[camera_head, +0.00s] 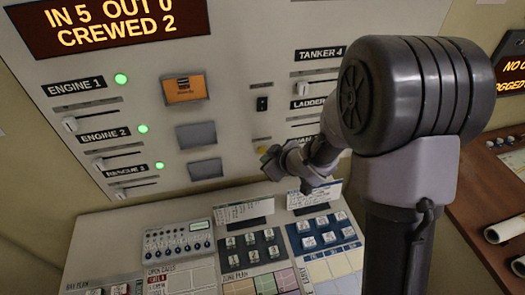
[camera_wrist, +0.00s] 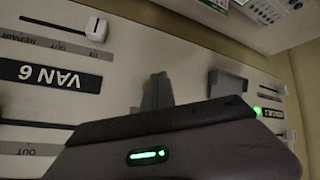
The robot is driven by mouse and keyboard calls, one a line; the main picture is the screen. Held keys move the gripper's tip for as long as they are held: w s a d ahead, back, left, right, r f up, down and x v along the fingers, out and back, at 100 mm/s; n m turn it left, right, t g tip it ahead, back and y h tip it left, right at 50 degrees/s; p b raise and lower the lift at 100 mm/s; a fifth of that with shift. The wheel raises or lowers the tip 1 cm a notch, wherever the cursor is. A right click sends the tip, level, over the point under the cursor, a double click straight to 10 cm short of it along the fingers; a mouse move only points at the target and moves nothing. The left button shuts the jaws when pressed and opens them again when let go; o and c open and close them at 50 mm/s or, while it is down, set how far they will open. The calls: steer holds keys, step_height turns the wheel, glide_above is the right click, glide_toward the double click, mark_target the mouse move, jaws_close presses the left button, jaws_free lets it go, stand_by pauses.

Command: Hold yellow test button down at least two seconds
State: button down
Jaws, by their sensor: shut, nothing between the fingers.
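A small yellow spot, which looks like the yellow test button (camera_head: 263,149), shows on the upright panel right at the tip of my gripper (camera_head: 271,161). My gripper covers most of it. In the wrist view my gripper (camera_wrist: 157,92) is shut and empty, its narrow tip pointing at the panel, with a trace of yellow just behind the tip. The tip is touching or very near the button. I cannot tell whether the button is pressed in.
A grey box-like cover (camera_head: 205,168) stands left of my gripper, below another grey cover (camera_head: 196,135) and an orange one (camera_head: 184,88). A black switch (camera_head: 262,103) is above. Sliders with name labels flank them. The sloped desk (camera_head: 128,232) with button blocks lies below.

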steer(key=shift+w, duration=0.15)
steer(key=shift+w+a, duration=0.1)
steer(key=shift+w, duration=0.2)
steer(key=shift+w+p, duration=0.3)
steer(key=shift+w, duration=0.05)
stand_by(0.8)
stand_by(2.8)
steer(key=shift+s+b, duration=0.35)
steer(key=shift+s, duration=0.4)
steer(key=shift+s, duration=0.1)
steer(key=shift+s+d+b, duration=0.2)
steer(key=shift+s+b, duration=0.1)
steer(key=shift+s, duration=0.5)
steer(key=shift+s+d+b, duration=0.2)
steer(key=shift+s+b, duration=0.05)
steer(key=shift+s, duration=0.55)
steer(key=shift+s+d+b, duration=0.2)
steer(key=shift+s+b, duration=0.1)
steer(key=shift+s, duration=0.5)
